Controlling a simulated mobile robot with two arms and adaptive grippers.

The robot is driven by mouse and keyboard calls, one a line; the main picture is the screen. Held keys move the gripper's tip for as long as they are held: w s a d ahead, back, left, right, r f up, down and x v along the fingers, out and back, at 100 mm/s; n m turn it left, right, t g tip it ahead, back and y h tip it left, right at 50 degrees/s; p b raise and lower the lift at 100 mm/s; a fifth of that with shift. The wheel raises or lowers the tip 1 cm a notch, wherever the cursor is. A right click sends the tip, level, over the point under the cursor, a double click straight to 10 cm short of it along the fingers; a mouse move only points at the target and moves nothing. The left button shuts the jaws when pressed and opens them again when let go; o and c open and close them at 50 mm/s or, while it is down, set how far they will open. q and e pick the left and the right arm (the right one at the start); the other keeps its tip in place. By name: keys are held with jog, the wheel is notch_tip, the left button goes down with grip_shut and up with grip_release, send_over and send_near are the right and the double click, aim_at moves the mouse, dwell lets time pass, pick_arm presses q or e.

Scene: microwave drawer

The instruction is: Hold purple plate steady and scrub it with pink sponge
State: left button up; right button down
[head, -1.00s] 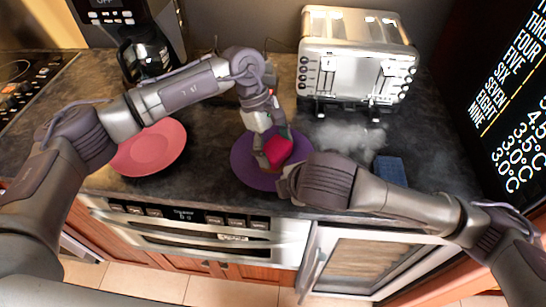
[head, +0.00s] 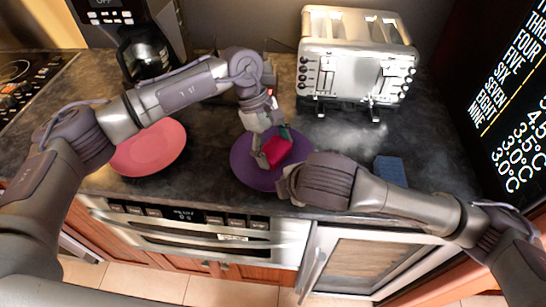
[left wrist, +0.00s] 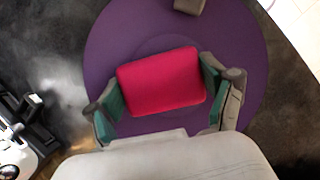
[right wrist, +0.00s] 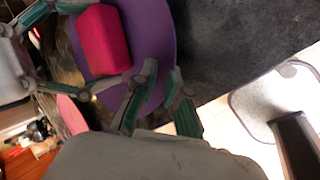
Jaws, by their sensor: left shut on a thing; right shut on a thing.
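The purple plate (head: 243,166) lies on the dark counter near its front edge; it also shows in the left wrist view (left wrist: 110,50) and the right wrist view (right wrist: 158,25). My left gripper (head: 270,148) is shut on the pink sponge (head: 277,151), one finger at each end, over the middle of the plate. The sponge fills the space between the fingers in the left wrist view (left wrist: 162,82). My right gripper (right wrist: 155,98) is shut on the plate's rim at the front right. In the head view my right arm hides its fingertips. Whether the sponge touches the plate is hard to tell.
A pink plate (head: 150,150) lies to the left on the counter. A silver toaster (head: 357,60) stands behind to the right, and a coffee maker (head: 140,45) behind to the left. A blue sponge (head: 390,170) lies to the right. An oven (head: 190,232) is below the counter.

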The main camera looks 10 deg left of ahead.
pick_arm(q)
jog(key=shift+s+a+f, duration=0.1)
jog(key=shift+s+a, duration=0.25)
jog(key=shift+s, duration=0.35)
jog(key=shift+w+d, duration=0.4)
jog(key=shift+w, duration=0.35)
jog(key=shift+s+a, duration=0.4)
jog(key=shift+s, duration=0.35)
jog(key=shift+w+d, duration=0.4)
jog(key=shift+w, duration=0.4)
pick_arm(e)
jog(key=shift+s, duration=0.1)
jog(key=shift+a, duration=0.1)
pick_arm(q)
jog(key=shift+w+d+r, duration=0.1)
jog(key=shift+r, duration=0.7)
pick_arm(e)
jog(key=shift+f, duration=0.1)
pick_arm(q)
jog(key=shift+r, duration=2.2)
jog(key=shift+a, duration=4.6)
